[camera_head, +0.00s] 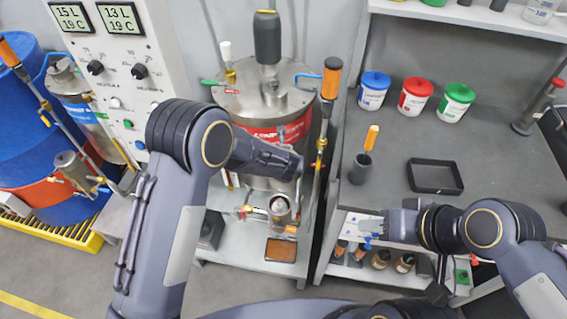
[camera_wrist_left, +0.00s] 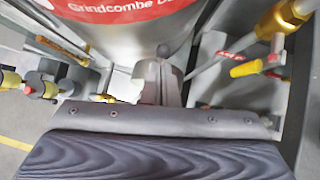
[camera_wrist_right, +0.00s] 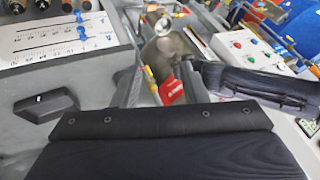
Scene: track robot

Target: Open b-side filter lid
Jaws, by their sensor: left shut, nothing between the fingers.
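A small metal filter housing (camera_head: 280,206) with a round top sits low in front of the red-labelled tank (camera_head: 248,104). My right gripper (camera_head: 368,225) is open and empty, right of the housing, over the bench's front edge.
A blue drum (camera_head: 40,100) and another small metal filter (camera_head: 75,168) stand at the left. An orange-handled rod (camera_head: 330,85) rises right of the tank. The grey bench holds coloured-lid jars (camera_head: 415,98) and a black tray (camera_head: 435,177). Valves and pipes crowd the housing.

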